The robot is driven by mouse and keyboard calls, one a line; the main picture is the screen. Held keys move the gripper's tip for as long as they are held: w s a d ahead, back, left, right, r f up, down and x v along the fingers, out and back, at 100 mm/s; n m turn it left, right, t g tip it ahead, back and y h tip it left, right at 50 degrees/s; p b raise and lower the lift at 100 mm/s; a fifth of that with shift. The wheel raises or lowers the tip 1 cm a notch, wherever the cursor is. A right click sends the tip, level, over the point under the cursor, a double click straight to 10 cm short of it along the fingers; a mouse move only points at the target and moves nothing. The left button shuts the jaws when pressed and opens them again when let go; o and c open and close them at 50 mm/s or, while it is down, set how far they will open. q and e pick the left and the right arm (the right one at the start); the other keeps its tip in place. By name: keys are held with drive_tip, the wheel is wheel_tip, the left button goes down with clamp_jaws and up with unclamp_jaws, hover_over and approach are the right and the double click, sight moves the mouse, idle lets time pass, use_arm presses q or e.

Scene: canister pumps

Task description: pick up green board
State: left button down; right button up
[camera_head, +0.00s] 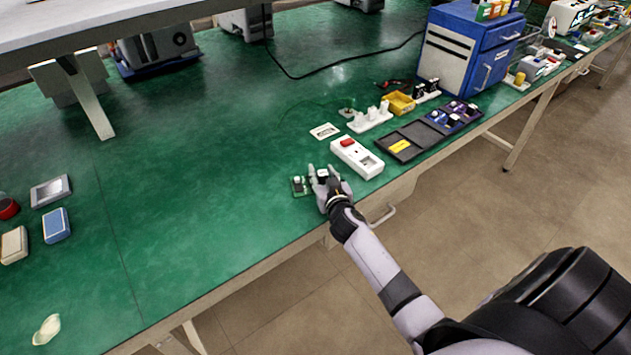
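A small green board (300,186) with a pale part on it lies on the green bench top near its front edge. My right gripper (321,172) is just to the right of the board, over the bench edge. Its two fingers look spread apart and point away from me. A small dark and white item shows between or behind the fingers, and I cannot tell whether it is touched. The board appears outside the fingers. My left gripper is not in view.
A white box with a red part (357,158) stands right of my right gripper. Beyond are a dark tray (420,137), a yellow bin (399,103) and a blue cabinet (455,58). Left of the board, the bench (200,190) is largely clear.

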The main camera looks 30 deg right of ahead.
clamp_jaws()
drive_tip(key=shift+r, duration=0.1)
idle(0.3)
